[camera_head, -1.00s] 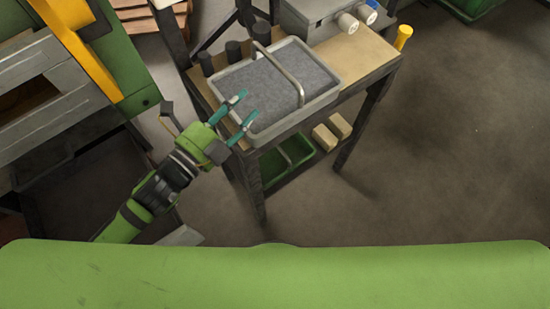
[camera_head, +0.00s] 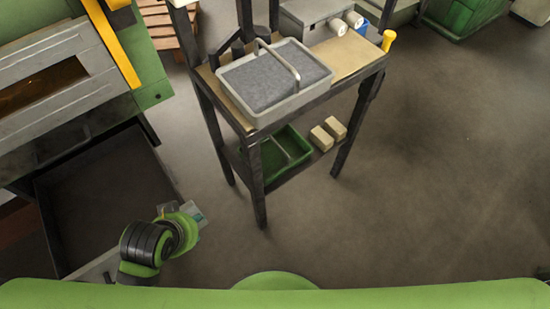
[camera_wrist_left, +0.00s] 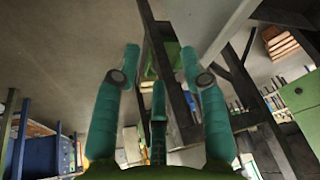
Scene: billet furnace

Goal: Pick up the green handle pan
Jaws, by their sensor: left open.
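The green pan (camera_head: 296,151) with a bar handle across it sits on the lower shelf of the dark-framed table. The table top partly hides its back. My left gripper (camera_head: 197,217) is low in the head view, left of the table and apart from the pan, mostly hidden behind its own wrist. In the left wrist view its teal fingers (camera_wrist_left: 159,62) are spread apart with nothing clearly held. Dark table legs show beyond them; I cannot tell the pan for sure there. My right gripper is not in view.
A grey tray (camera_head: 311,81) with a handle stands on the table top (camera_head: 350,57). Two pale blocks (camera_head: 328,134) lie beside the pan on the lower shelf (camera_head: 286,172). A green machine (camera_head: 152,77) stands at the left. The floor to the right is clear.

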